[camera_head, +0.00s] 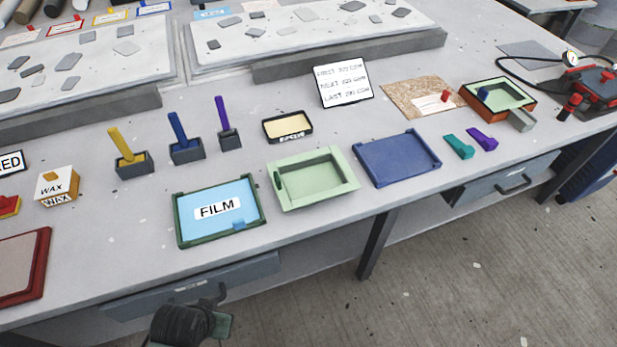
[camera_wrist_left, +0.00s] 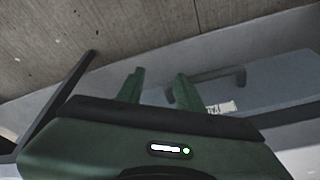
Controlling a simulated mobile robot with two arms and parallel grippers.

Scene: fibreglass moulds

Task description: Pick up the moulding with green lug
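A pale green tray-shaped moulding (camera_head: 312,178) lies near the front edge of the bench in the head view. My right gripper is not in view.
A green-framed FILM tray (camera_head: 218,238) lies left of the moulding and a blue tray (camera_head: 396,158) right of it. A yellow dish (camera_head: 288,127) is behind. A drawer handle (camera_wrist_left: 205,77) is close to my left fingers.

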